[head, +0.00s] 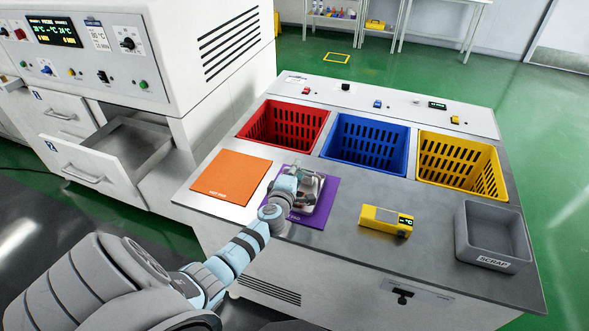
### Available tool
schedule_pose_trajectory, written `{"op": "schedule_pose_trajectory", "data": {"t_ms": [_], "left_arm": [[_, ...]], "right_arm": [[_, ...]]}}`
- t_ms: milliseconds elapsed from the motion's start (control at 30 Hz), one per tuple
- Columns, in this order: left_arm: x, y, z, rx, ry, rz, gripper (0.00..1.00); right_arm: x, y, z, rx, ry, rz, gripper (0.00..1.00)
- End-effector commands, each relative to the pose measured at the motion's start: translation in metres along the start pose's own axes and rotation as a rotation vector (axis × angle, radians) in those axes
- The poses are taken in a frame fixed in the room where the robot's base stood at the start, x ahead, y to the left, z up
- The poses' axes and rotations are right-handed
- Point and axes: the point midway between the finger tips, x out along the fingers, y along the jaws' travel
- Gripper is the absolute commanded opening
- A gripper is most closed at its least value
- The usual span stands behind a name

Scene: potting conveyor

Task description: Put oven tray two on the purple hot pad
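The purple hot pad (325,208) lies flat on the grey worktop, right of an orange pad. A small shiny metal tray (316,193) is over the purple pad; I cannot tell whether it rests on it or is held just above. My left gripper (298,178) is at the tray's left side, partly covering it. Its fingers are too small and hidden to show whether they are open or shut. The oven drawer marked 2 (95,158) is pulled out and its inside looks empty. My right gripper is out of view.
The orange hot pad (232,176) is bare. Red (284,124), blue (364,143) and yellow (458,162) baskets stand behind. A yellow thermometer (386,221) and a grey scrap bin (490,235) are to the right. Bare worktop lies between the purple pad and the thermometer.

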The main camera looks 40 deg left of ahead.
Motion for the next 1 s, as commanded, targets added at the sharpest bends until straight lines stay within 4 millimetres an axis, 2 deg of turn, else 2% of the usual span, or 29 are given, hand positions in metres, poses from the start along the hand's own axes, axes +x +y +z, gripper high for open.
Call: {"op": "schedule_pose_trajectory", "data": {"t_ms": [167, 333, 500, 600, 1000], "left_arm": [[-0.019, 0.002, 0.000, 0.000, -0.001, -0.001, 0.27], [-0.060, 0.004, 0.000, 0.000, -0.001, -0.002, 0.27], [-0.102, 0.002, 0.000, -0.001, -0.001, -0.001, 0.27], [-0.116, 0.001, 0.000, 0.000, 0.000, 0.000, 0.27], [-0.120, 0.001, 0.000, 0.000, 0.001, 0.001, 0.27]], "right_arm": [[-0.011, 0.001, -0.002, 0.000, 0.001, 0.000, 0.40], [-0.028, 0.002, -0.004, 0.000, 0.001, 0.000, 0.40], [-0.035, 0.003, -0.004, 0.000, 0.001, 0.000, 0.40], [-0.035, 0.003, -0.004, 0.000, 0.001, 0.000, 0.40], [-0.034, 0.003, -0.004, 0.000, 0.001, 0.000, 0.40]]}}
